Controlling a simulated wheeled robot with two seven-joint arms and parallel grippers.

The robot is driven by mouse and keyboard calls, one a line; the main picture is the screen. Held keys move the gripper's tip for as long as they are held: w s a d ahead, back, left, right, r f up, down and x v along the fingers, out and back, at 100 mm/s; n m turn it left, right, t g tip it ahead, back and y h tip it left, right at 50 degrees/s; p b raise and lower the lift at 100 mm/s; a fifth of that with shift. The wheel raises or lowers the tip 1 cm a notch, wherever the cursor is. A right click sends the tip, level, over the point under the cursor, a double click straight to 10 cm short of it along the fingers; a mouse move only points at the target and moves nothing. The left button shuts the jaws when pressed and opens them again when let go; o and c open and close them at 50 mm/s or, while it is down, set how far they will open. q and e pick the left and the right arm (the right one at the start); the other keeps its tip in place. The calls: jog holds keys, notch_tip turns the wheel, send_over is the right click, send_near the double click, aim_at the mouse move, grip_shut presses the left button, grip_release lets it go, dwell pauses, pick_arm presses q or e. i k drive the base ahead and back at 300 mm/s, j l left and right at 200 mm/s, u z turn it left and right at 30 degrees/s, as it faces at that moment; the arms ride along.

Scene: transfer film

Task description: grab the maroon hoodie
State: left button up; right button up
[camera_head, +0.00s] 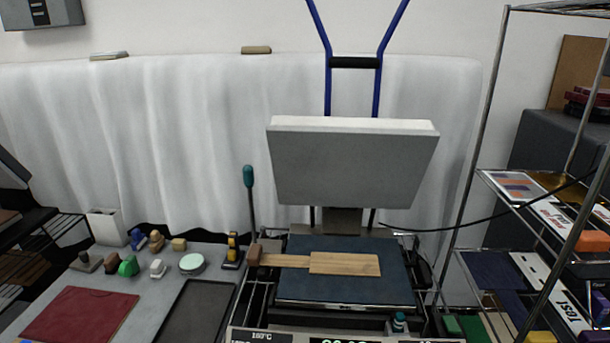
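Neither my left nor my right gripper shows in the head view.
A heat press with a raised grey upper plate (352,165) and dark blue lower bed (345,293) stands at centre; a wooden paddle (345,263) lies on it. A dark tray (185,312) lies right of the maroon piece, several small items behind it. Wire racks flank both sides.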

aim_at(78, 315)
jog(key=u, duration=1.6)
jog(key=i, duration=0.15)
